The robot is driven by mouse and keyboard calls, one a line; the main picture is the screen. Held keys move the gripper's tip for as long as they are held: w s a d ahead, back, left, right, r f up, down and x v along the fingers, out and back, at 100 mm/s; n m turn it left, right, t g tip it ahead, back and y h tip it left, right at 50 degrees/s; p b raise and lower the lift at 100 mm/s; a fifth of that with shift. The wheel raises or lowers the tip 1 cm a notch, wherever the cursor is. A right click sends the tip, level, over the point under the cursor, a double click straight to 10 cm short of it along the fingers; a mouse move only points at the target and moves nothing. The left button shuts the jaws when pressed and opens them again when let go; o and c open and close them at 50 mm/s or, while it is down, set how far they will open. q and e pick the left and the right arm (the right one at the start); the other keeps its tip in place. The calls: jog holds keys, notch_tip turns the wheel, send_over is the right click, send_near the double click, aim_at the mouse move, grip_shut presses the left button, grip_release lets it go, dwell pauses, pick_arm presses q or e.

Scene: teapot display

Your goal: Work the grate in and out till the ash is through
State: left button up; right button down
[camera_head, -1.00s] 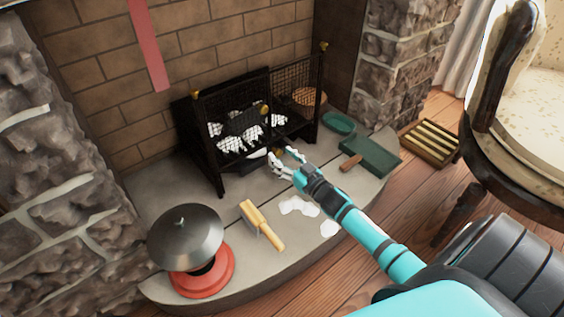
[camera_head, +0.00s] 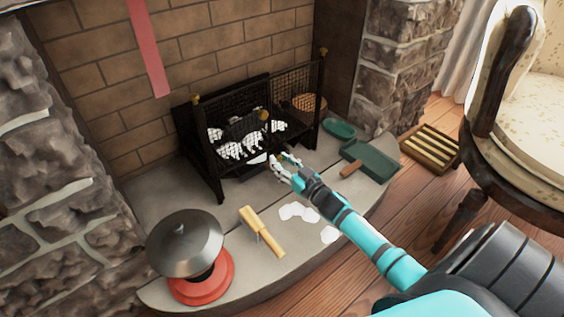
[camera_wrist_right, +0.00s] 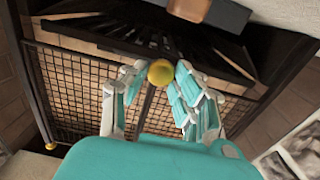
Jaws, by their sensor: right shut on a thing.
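The black fire grate (camera_head: 222,180) stands on the hearth against the brick back, with white ash lumps (camera_head: 232,150) behind its mesh. A low dark tray with some white in it (camera_head: 257,159) shows under the grate front. My right gripper (camera_head: 282,160) is at the lower front of the grate. In the right wrist view its fingers (camera_wrist_right: 156,88) are on both sides of a round yellow knob (camera_wrist_right: 161,72) and shut on it. Dark bars (camera_wrist_right: 140,35) show beyond the knob. The fingers hide most of the knob in the head view. My left gripper is not in view.
A metal lid on a red base (camera_head: 205,285) stands at left. A green dustpan (camera_head: 372,160) and green dish (camera_head: 340,128) lie at right, near a slatted box (camera_head: 430,147) and armchair (camera_head: 530,120).

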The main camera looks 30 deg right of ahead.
jog(key=s+p, duration=0.3)
jog(key=s, duration=0.1)
jog(key=shift+d+r, duration=0.1)
jog(key=shift+d, duration=0.05)
jog(key=shift+s, duration=0.2)
jog(key=shift+f, duration=0.2)
jog(key=c, duration=1)
grip_release()
jog(key=shift+s, duration=0.1)
jog(key=shift+c, duration=0.2)
jog(key=shift+r, duration=0.1)
jog(key=shift+s, duration=0.1)
jog(key=s, duration=0.7)
jog(key=s+d, duration=0.1)
jog(key=s, duration=0.3)
jog(key=shift+s, duration=0.35)
